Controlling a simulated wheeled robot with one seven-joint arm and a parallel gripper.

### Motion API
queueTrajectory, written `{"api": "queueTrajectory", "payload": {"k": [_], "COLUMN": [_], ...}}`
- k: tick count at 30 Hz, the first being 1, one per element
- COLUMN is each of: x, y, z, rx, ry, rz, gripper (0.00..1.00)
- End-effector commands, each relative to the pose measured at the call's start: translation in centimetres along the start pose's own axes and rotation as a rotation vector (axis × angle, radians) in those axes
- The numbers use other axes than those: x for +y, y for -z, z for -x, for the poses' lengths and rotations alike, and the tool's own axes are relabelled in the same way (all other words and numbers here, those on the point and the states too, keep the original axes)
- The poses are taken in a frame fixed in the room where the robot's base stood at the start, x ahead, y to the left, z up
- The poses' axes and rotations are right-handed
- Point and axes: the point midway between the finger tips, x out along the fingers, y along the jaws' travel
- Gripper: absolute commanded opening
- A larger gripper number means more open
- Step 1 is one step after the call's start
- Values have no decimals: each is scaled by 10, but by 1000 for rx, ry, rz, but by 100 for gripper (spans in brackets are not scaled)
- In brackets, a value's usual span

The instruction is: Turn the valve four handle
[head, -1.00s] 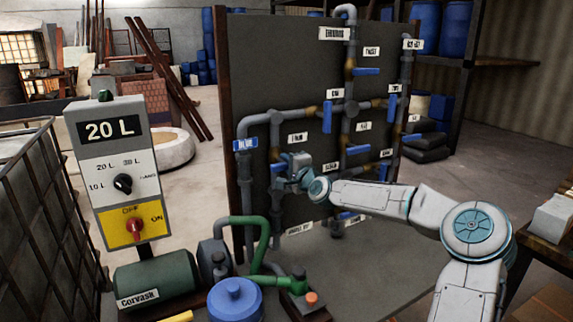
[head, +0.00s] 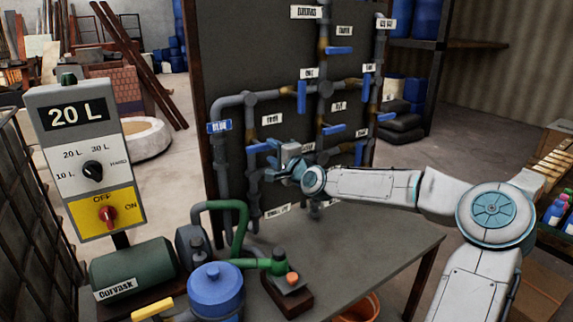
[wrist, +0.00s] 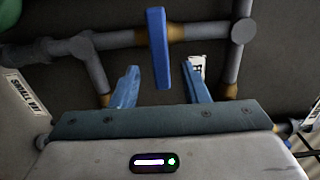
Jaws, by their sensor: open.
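The board (head: 300,40) of pipes carries several blue valve handles with small white labels. A label that seems to read FOUR (head: 272,119) sits just above a blue handle (head: 260,148), which lies about level near my gripper (head: 285,166). In the wrist view a blue handle (wrist: 159,48), likely the same one, stands upright in the picture on a pipe with a brass fitting. My gripper (wrist: 160,75) is open, with one blue finger on each side of that handle. A gap shows on both sides; I cannot tell how deep the handle sits between the fingers.
Other blue handles are close by, such as an upright one (head: 301,97) and a level one (head: 334,130). A control box reading 20 L (head: 85,150), a green motor (head: 133,275) and a blue-lidded vessel (head: 215,287) stand at the left front. The grey table (head: 370,250) is mostly clear.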

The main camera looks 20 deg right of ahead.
Motion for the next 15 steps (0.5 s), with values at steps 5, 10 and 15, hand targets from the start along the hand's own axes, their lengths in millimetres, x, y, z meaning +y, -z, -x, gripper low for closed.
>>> {"api": "queueTrajectory", "payload": {"k": [5, 10, 15], "x": [1, 1, 0], "y": [1, 1, 1], "z": [30, 52, 66], "rx": [2, 2, 1], "ry": [-1, -2, -1], "rz": [0, -1, -1], "gripper": [41, 41, 41]}}
